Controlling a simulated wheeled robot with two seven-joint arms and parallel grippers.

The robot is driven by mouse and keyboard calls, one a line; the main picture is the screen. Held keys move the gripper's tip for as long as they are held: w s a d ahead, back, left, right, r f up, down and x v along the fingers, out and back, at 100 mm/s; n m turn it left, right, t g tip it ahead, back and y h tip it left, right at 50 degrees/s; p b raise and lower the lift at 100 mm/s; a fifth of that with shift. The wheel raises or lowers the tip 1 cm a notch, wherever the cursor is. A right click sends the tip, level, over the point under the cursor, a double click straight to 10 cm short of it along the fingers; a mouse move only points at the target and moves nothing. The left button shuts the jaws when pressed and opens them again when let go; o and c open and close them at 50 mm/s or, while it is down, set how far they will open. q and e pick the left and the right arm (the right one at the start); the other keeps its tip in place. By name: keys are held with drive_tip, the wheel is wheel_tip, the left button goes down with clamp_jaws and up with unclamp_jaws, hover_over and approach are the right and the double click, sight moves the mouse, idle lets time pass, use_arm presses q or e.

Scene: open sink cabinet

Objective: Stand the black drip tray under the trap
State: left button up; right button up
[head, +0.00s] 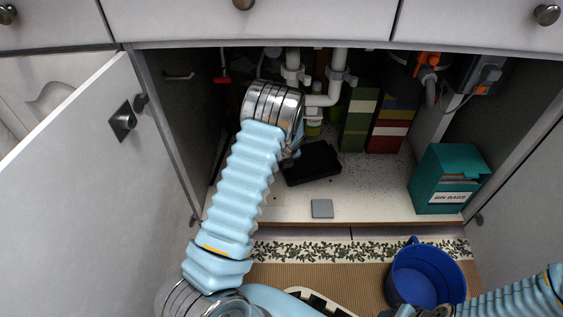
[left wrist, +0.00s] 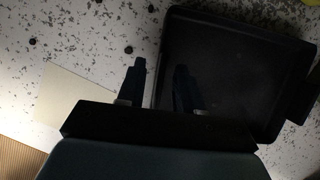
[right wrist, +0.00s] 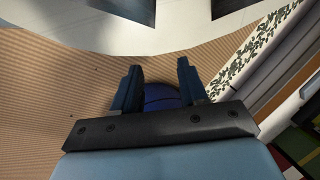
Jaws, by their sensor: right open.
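The black drip tray (head: 312,163) lies on the speckled cabinet floor, in front of and below the white trap pipe (head: 322,98). In the left wrist view the tray (left wrist: 235,75) fills the right half. My left gripper (left wrist: 160,68) is open, with one finger outside the tray's near side wall and the other over its inside; contact cannot be told. In the head view my left arm hides this gripper. My right gripper (right wrist: 160,68) is open and empty, above the blue bucket (head: 425,275) outside the cabinet. The bucket's rim (right wrist: 160,97) shows between its fingers.
A teal bin bags box (head: 447,180) stands at the right. Green and red boxes (head: 390,122) stand behind the tray, and a small green-labelled container (head: 313,127) sits under the pipes. A grey square (head: 322,208) lies near the front edge. The open door (head: 90,170) is at the left.

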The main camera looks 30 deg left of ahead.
use_arm(q)
drive_tip(key=shift+o, duration=0.2)
drive_tip(key=shift+r, duration=0.1)
drive_tip(key=p+v, duration=0.3)
drive_tip(key=v, duration=1)
drive_tip(key=shift+s+r, duration=0.15)
drive_tip(key=shift+r, duration=0.1)
